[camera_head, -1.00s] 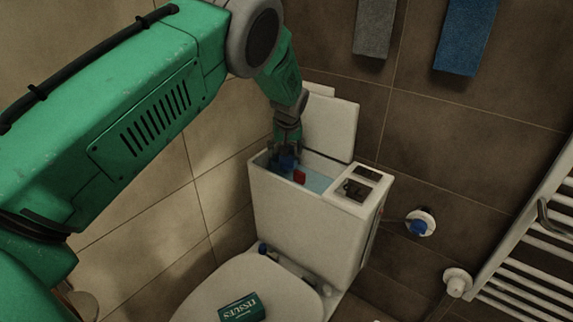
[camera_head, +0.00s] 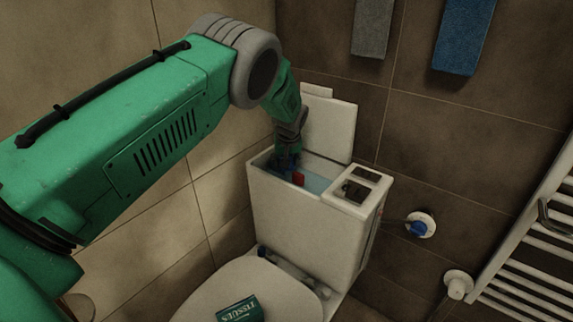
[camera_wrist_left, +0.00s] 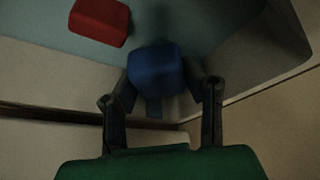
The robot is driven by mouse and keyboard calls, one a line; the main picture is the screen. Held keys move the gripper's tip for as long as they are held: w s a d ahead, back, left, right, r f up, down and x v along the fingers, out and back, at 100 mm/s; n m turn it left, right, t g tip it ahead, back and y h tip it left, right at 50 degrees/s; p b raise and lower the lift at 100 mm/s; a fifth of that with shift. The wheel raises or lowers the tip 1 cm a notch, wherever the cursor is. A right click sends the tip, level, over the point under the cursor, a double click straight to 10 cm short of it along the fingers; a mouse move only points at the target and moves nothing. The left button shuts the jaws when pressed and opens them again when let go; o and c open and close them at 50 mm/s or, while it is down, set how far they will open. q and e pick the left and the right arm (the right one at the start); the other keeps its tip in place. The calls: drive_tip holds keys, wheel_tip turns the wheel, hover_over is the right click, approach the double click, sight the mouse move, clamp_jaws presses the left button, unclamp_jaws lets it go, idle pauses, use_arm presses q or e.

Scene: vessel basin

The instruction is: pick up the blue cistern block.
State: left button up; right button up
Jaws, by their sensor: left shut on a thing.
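The blue cistern block (camera_wrist_left: 156,70) sits between the two fingers of my left gripper (camera_wrist_left: 160,92) in the left wrist view. The gripper is shut on it. In the head view my left gripper (camera_head: 286,160) reaches down into the open cistern (camera_head: 300,220) at its left end, and the block is hardly visible there. A red block (camera_wrist_left: 99,22) lies apart from the gripper inside the cistern; it also shows in the head view (camera_head: 298,179). My right gripper is in neither view.
The cistern lid (camera_head: 329,125) leans upright against the wall behind. A panel with dark buttons (camera_head: 356,190) covers the cistern's right end. A tissue box (camera_head: 240,311) lies on the toilet lid (camera_head: 275,290). A towel radiator (camera_head: 530,240) and a valve (camera_head: 420,226) are at right.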

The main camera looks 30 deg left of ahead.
use_arm(q)
wheel_tip(320, 180, up, 9)
drive_tip(key=shift+a+f+p, duration=0.1)
drive_tip(key=shift+a+p, duration=0.05)
drive_tip(key=shift+p, duration=0.5)
drive_tip(key=shift+r, duration=0.6)
drive_tip(key=shift+f, duration=0.1)
